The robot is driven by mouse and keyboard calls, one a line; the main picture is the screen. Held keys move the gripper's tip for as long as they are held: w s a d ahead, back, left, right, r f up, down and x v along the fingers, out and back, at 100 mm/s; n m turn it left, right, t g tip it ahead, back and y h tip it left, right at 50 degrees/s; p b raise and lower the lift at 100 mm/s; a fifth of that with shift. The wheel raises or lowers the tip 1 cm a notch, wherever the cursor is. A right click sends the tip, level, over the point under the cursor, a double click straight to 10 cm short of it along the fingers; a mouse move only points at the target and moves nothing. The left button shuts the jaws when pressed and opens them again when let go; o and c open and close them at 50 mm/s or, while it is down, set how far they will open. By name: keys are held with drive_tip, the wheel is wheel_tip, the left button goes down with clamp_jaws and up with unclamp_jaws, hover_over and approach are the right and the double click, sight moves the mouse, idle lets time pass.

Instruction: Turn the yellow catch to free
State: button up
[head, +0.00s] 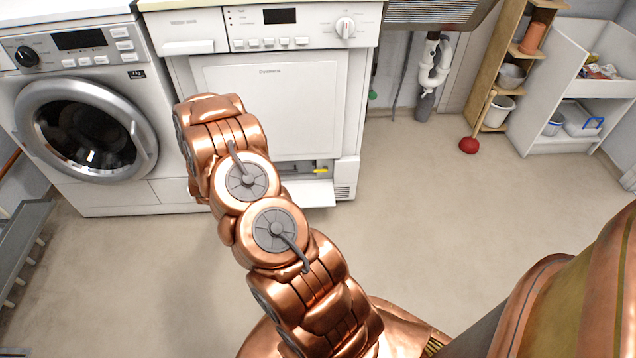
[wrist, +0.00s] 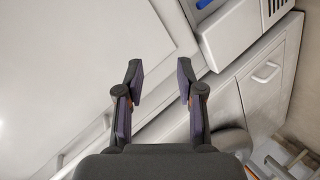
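The yellow catch (head: 321,170) is a small piece in a low opening at the bottom right of the white dryer (head: 275,105) in the head view. A white flap (head: 312,193) hangs open below it. My copper arm covers the left part of that opening. My gripper (wrist: 160,70) shows in the wrist view with its two dark fingers spread apart and nothing between them. In the head view my gripper is hidden behind the arm. I see no yellow catch in the wrist view.
A washing machine (head: 85,130) stands left of the dryer. A sink (head: 430,12) with its drain pipe (head: 433,65), a red plunger (head: 468,145) and shelving are on the right. The floor between is clear. The wrist view shows a tilted cabinet (wrist: 263,85) at the right.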

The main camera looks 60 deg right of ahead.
drive_tip(key=s+d+f+g+h+b, duration=0.2)
drive_tip(key=s+d+f+h+b, duration=0.25)
drive_tip(key=s+d+f, duration=0.6)
drive_tip(key=g+h+b, duration=0.2)
drive_tip(key=h+b, duration=0.1)
drive_tip(key=b, duration=0.1)
approach(321, 170)
drive_tip(key=shift+w+d+f+n, duration=0.1)
drive_tip(key=shift+d+f+n, duration=0.1)
drive_tip(key=shift+f+n, duration=0.2)
drive_tip(key=shift+d, duration=0.15)
drive_tip(key=b+x, duration=0.3)
drive_tip(key=x, duration=0.3)
drive_tip(key=shift+w+d+f, duration=0.1)
drive_tip(key=shift+d, duration=0.25)
drive_tip(key=shift+w+d, duration=0.15)
drive_tip(key=shift+d, duration=0.25)
clamp_jaws()
